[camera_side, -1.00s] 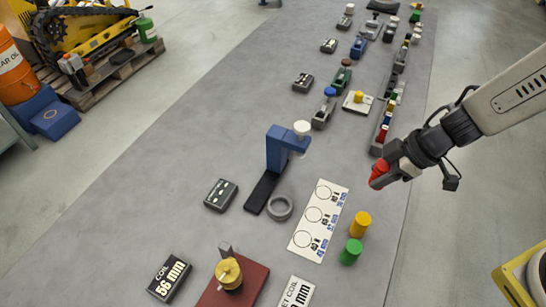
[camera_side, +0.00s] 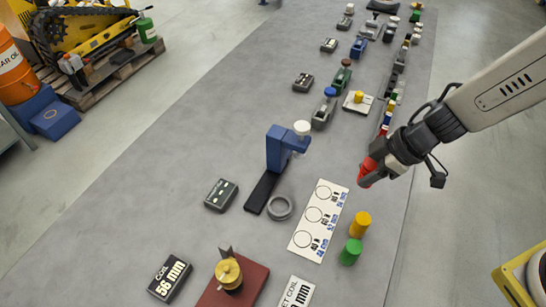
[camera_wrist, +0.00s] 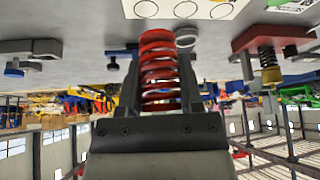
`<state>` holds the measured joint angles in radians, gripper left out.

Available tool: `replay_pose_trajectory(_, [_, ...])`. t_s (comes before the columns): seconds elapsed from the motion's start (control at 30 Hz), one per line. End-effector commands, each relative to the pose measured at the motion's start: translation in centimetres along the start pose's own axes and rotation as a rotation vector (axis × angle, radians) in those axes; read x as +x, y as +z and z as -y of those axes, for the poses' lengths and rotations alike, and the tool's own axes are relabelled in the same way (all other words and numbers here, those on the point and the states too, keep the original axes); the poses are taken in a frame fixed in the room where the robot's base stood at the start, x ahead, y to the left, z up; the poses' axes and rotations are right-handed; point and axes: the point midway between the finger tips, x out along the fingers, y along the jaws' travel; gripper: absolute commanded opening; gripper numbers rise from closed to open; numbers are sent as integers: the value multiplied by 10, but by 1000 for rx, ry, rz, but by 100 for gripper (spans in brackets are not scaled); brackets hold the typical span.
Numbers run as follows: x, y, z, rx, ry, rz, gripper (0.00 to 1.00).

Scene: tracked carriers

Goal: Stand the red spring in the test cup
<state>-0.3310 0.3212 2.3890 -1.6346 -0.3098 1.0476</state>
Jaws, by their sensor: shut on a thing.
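My gripper (camera_side: 378,166) is shut on the red spring (camera_side: 368,171) and holds it in the air right of the white card. In the wrist view the red spring (camera_wrist: 160,70) stands out from the jaws, its coils clearly seen. The grey ring-shaped cup (camera_side: 280,207), likely the test cup, sits on the mat below the blue press (camera_side: 281,150), beside its black base strip. It also shows in the wrist view (camera_wrist: 186,38), just beyond the spring and apart from it. Its inside looks empty.
A white card (camera_side: 318,220) with ring outlines lies right of the cup. Yellow (camera_side: 361,224) and green (camera_side: 351,251) cylinders stand right of the card. A red-based stand (camera_side: 232,286) with a brass piece is in front. Bare mat lies to the left.

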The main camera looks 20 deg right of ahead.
Motion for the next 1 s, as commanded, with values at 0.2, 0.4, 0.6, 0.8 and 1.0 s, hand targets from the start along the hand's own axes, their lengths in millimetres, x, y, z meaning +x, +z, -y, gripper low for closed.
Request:
replay_pose_trajectory(0.2, [21, -33, 5, -7, -9, 12, 0])
replay_pose_trajectory(0.4, [43, -68, 14, -10, -8, 17, 0])
replay_pose_trajectory(0.6, [64, -103, 28, -11, -1, 10, 0])
replay_pose_trajectory(0.8, [79, -129, 41, -8, 7, -4, 0])
replay_pose_trajectory(1.0, [85, -140, 47, -3, 10, -12, 0])
